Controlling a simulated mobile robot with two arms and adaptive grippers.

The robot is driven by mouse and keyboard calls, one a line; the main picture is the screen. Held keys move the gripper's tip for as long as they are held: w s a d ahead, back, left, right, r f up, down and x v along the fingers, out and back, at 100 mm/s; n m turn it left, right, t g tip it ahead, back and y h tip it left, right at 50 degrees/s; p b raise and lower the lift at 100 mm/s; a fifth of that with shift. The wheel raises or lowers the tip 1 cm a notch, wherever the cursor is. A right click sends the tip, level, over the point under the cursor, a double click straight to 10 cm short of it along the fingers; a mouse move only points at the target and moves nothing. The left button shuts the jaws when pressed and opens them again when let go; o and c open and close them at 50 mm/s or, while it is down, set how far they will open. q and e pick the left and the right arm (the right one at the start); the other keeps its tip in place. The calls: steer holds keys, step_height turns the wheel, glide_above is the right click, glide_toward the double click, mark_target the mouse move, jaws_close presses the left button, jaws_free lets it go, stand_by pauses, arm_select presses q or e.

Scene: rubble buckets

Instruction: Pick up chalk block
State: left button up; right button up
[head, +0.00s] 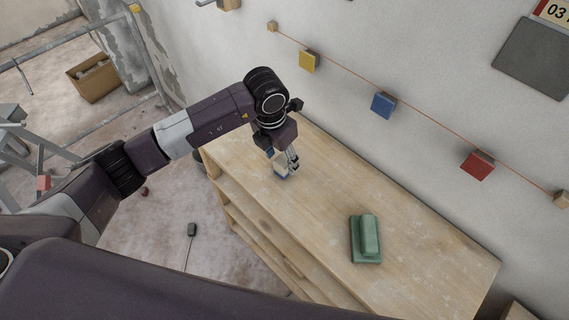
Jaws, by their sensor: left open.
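A small pale block with blue on it (281,171), which looks like the chalk block, stands on the wooden shelf unit's top (330,185) near its left end. My left gripper (286,162) is over this block, pointing down, with its fingers at or beside it. The gripper is open. The fingers and wrist hide part of the block, and I cannot tell whether they touch it. My right gripper is not in view.
A green stepped block (366,239) lies on the top, towards the right. Yellow (309,61), blue (383,105) and red (478,165) blocks are along a cord on the wall behind. A cardboard box (93,81) stands on the floor at left. The top's middle is clear.

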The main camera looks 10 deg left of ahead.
mark_target(283, 161)
arm_select(q)
steer(key=f, duration=0.1)
steer(key=w+f+p, duration=0.1)
steer(key=f, duration=0.1)
steer(key=shift+d, duration=0.2)
steer(key=shift+w+f, duration=0.2)
steer(key=shift+f, duration=0.5)
steer(key=c, duration=1.3)
steer(key=shift+o, duration=0.2)
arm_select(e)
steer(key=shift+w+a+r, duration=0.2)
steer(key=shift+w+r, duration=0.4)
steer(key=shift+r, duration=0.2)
arm_select(q)
steer(key=shift+r, duration=0.1)
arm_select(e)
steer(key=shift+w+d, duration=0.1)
